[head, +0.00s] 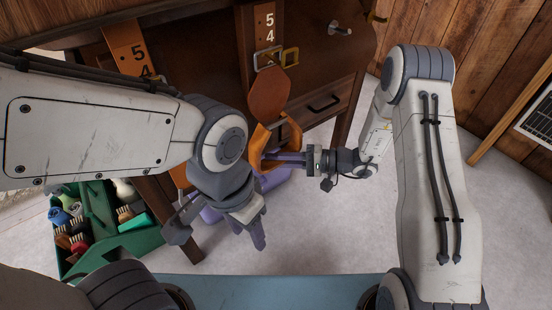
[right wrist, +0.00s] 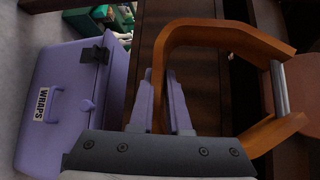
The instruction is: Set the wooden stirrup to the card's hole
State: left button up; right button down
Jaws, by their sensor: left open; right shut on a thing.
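The wooden stirrup (head: 258,143) is an orange-brown loop hanging below a brown leather piece (head: 270,92). My right gripper (head: 283,160) is shut on its lower part; in the right wrist view one limb of the stirrup (right wrist: 215,30) passes between the fingers. A metal bar (right wrist: 280,88) crosses the stirrup's top. An orange card (head: 128,48) marked 5 and 4 is at upper left, partly behind my left arm. A darker strip (head: 264,22) with the same numbers is above a buckle (head: 268,60). I cannot make out which hole is used. My left gripper (head: 218,235) is open and empty, lower left of the stirrup.
A wooden cabinet (head: 200,65) with a drawer stands behind the stirrup. A green tote (head: 95,245) with brushes is on the floor at left. A purple box labelled WRAPS (right wrist: 60,95) stands near the cabinet leg. The grey floor (head: 320,225) is clear at right.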

notch_tip(320, 180, down, 2)
jog(key=shift+f, duration=0.1)
pick_arm(q)
jog(key=shift+f, duration=0.65)
pick_arm(e)
jog(key=c, duration=0.9)
grip_release()
jog(key=shift+d, duration=0.15)
pick_arm(q)
notch_tip(320, 180, up, 3)
jog(key=shift+p, duration=1.25)
pick_arm(e)
jog(key=d, duration=0.3)
jog(key=s+d+r, duration=0.1)
jog(key=d, duration=0.6)
jog(key=shift+s+r, duration=0.25)
jog(key=shift+s, duration=0.05)
